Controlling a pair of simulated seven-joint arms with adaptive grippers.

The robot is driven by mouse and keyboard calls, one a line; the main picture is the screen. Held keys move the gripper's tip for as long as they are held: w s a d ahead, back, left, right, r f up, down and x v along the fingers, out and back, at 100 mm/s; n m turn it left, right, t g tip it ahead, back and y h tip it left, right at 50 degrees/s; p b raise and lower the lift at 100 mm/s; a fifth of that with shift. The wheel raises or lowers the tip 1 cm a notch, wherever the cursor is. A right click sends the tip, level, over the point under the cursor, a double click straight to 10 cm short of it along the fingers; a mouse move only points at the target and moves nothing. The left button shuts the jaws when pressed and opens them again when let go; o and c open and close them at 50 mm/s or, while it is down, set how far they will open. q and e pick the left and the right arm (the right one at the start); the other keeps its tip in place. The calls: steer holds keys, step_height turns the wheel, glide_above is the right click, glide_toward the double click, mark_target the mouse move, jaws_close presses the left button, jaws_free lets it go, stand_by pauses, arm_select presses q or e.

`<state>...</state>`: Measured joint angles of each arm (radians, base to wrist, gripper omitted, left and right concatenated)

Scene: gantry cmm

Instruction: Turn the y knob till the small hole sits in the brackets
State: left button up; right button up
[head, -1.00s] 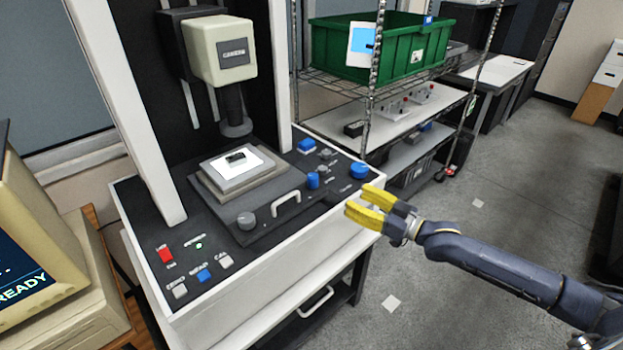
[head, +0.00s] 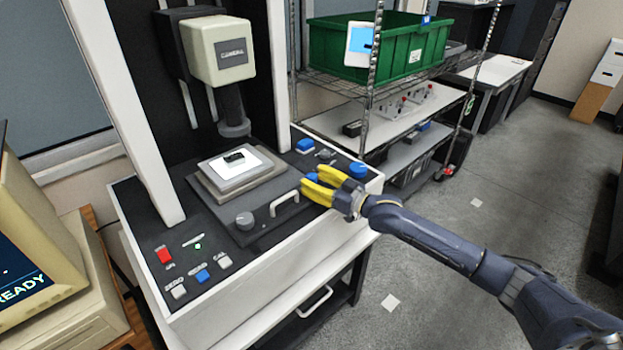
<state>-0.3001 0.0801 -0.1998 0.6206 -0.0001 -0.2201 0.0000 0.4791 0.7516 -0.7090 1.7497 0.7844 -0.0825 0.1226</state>
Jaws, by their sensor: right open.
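My right gripper (head: 311,178) has yellow fingers and is open at the right part of the machine's dark deck. Its fingertips are at a blue knob (head: 312,179), which shows between them and is partly hidden; I cannot tell whether they touch it. Another blue knob (head: 358,170) stands to the right, behind the fingers. A grey knob (head: 245,220) sits at the stage's front left. The knob labels are too small to read. A small dark part (head: 234,158) lies on the lit white plate under the camera head (head: 222,50). The hole and brackets cannot be made out. My left gripper is not in view.
A monitor (head: 35,235) at the left edge shows "READY", mostly cut off. A stage handle (head: 284,203) stands left of my gripper. Red, white and blue buttons (head: 203,275) are at the front left. A wire shelf with a green bin (head: 400,50) is behind.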

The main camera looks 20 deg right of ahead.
steer(key=shift+w+a, duration=0.3)
steer(key=shift+w, duration=0.15)
steer(key=shift+c, duration=0.5)
jaws_close()
steer(key=shift+a, duration=0.1)
